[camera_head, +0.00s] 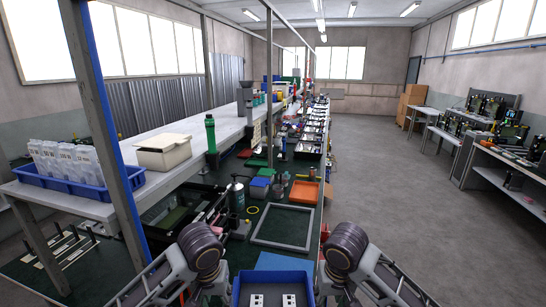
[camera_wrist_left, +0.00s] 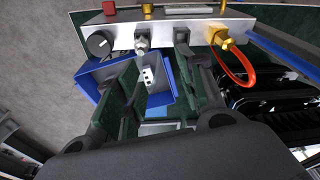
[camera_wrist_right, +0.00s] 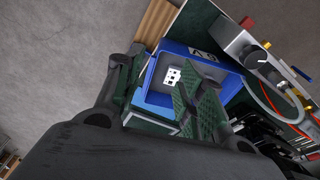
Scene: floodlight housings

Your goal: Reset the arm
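My left gripper (camera_wrist_left: 157,50) is open in the left wrist view, its two dark green padded fingers apart with nothing between them. My right gripper (camera_wrist_right: 158,68) is open and empty in the right wrist view. Both arms come in at the bottom of the head view, one on each side of a blue box (camera_head: 236,292). The fingertips are not clear in the head view. The box also shows beyond the fingers in the left wrist view (camera_wrist_left: 92,78) and the right wrist view (camera_wrist_right: 172,47). Small white pieces with dark holes (camera_head: 257,300) lie in it.
A grey square frame (camera_head: 283,244) and an orange tray (camera_head: 304,192) lie on the green bench ahead. A metal control box with a knob and fittings (camera_wrist_left: 165,33) stands close to the left gripper. A red hose loop (camera_wrist_left: 236,75) hangs from it. The floor at right is clear.

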